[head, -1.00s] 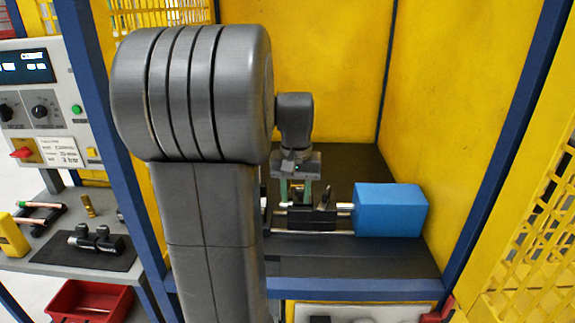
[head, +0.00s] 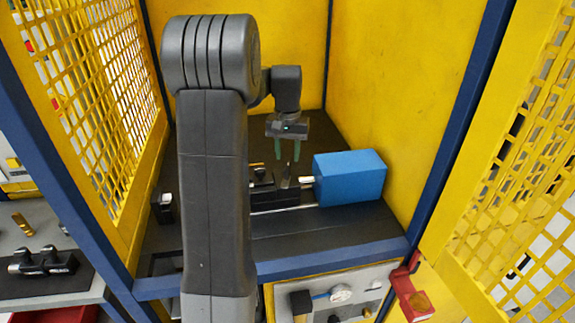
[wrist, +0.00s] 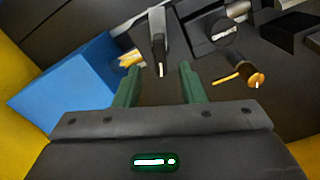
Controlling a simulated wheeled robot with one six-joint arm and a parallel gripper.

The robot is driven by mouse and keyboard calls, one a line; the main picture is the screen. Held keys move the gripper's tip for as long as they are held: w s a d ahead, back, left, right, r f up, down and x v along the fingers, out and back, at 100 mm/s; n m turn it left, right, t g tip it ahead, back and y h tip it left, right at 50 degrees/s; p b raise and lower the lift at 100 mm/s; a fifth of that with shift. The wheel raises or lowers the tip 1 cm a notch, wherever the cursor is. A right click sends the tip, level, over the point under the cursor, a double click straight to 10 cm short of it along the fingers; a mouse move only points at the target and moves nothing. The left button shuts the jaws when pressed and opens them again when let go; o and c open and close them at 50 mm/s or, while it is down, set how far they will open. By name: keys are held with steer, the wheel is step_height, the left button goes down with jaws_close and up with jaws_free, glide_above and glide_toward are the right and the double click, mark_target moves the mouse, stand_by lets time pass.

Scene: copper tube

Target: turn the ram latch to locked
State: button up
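A dark upright lever, which looks like the ram latch (head: 290,174), stands on the black fixture just left of the blue block (head: 350,177). In the wrist view the lever (wrist: 157,36) points toward me, and its tip shows in the gap between my fingertips. My gripper (head: 287,156) points down above the lever with its two green fingers apart. In the wrist view my gripper (wrist: 160,69) is open, with nothing clearly held. I cannot tell whether a finger touches the lever.
A copper-coloured fitting (wrist: 256,79) lies beside the right finger in the wrist view. Yellow walls and mesh enclose the bench. A blue frame beam (head: 330,256) runs along the front. A red bracket (head: 410,294) and a gauge panel (head: 345,300) are below it.

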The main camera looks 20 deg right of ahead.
mark_target(287, 166)
steer(key=shift+f+p, duration=0.35)
steer(key=shift+f, duration=2.4)
jaws_close()
